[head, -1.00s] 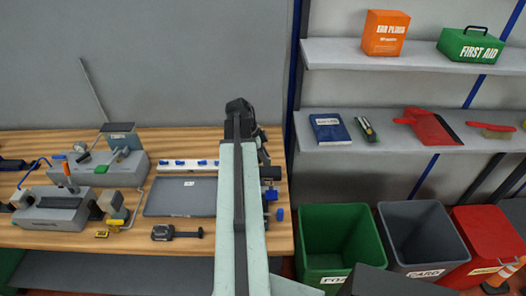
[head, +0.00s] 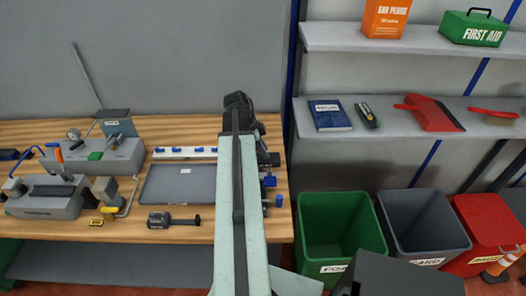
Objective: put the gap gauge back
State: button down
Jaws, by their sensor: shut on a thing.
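My arm reaches forward over the right end of the workbench in the head view. My gripper (head: 263,148) is mostly hidden behind the arm's end, with only dark parts showing at its right side. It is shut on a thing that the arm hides. I cannot make out the gap gauge for certain anywhere. A grey tray (head: 179,185) lies on the bench just left of the arm. Behind it is a white strip with blue clips (head: 184,153).
Grey fixtures (head: 50,203) stand at the bench's left, with a black handheld tool (head: 173,219) and a small yellow item (head: 96,222) near the front. Blue knobs (head: 270,182) sit right of the arm. Bins, including a green bin (head: 341,228), and shelves (head: 400,122) are at the right.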

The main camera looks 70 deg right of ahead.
jog(key=shift+f+b, duration=0.85)
jog(key=shift+b, duration=0.05)
dwell(0.7)
jog(key=c, duration=0.9)
grip_release()
jog(key=shift+c, duration=0.2)
jog(key=shift+r, duration=0.15)
notch_tip(320, 180, up, 7)
jog(key=p, duration=0.7)
